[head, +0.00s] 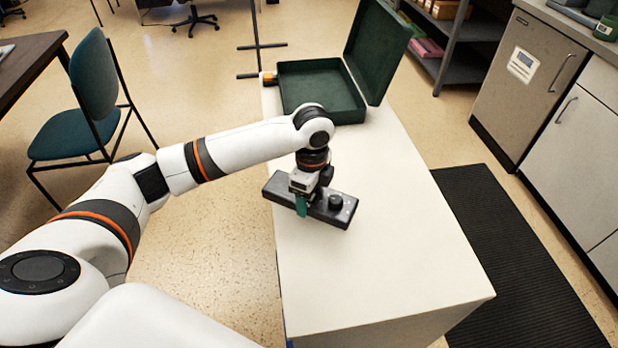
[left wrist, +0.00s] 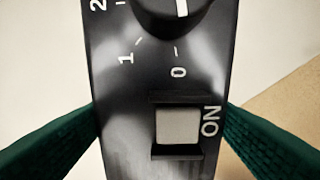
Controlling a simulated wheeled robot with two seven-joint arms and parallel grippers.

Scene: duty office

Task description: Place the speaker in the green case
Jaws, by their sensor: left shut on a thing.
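The speaker (head: 336,208) is a long black box with a round knob. My left gripper (head: 302,204) points down at it on the white-topped table and is shut on it. In the left wrist view the speaker (left wrist: 125,110) shows dial marks, a grey switch and the word ON, with a green finger pad at each side. Whether it rests on the tabletop or is slightly raised, I cannot tell. The green case (head: 312,66) stands open at the table's far end, lid upright on the right; its visible inside looks empty. My right gripper is out of view.
A small orange and black object (head: 267,79) sits by the case's left side. The near part of the white tabletop (head: 370,275) is clear. A chair (head: 92,95) stands at left, a grey cabinet (head: 525,75) at right, and a black mat (head: 510,255) lies on the floor.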

